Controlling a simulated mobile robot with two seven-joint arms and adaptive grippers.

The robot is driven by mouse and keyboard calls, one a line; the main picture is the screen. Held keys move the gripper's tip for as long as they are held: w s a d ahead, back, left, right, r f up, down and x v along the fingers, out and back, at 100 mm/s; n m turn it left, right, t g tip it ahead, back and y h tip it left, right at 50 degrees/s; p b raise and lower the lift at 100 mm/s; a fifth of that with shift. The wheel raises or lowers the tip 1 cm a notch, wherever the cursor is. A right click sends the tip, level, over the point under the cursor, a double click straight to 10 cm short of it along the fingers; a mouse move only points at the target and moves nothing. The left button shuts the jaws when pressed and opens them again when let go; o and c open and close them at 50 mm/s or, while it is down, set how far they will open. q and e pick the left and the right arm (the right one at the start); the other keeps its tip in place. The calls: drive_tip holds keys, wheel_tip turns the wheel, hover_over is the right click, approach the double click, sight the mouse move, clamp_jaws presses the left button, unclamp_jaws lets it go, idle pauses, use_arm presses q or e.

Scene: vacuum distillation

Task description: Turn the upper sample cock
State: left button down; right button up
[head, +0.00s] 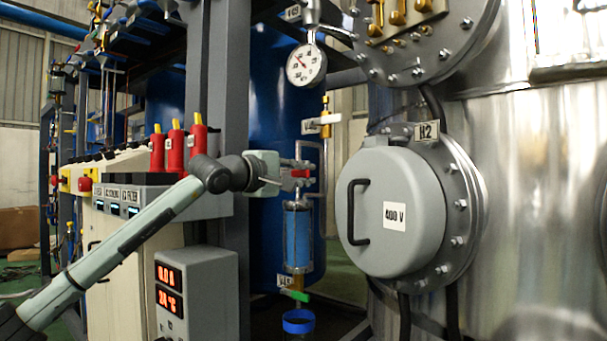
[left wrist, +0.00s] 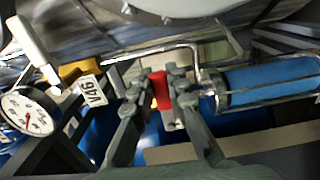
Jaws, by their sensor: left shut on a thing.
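The upper sample cock has a red handle (head: 300,173), at the top of the blue sample cylinder (head: 298,238) in the head view. My left gripper (head: 306,174) reaches in from the left and is shut on this red handle. In the left wrist view the red handle (left wrist: 160,90) sits between the two fingertips of my left gripper (left wrist: 161,91), and the blue cylinder (left wrist: 270,82) lies to its right. The fingers hide part of the cock's body. My right gripper is in neither view.
A lower cock with a green handle (head: 294,296) sits under the cylinder. A pressure gauge (head: 306,65) hangs above. The grey H2 cover (head: 390,212) with its black handle stands close on the right. A steel post (head: 218,100) and display box (head: 197,290) stand left.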

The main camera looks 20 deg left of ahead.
use_arm(q)
drive_tip(key=shift+f, duration=0.1)
drive_tip(key=c, duration=1.5)
unclamp_jaws()
drive_tip(key=v, duration=1.2)
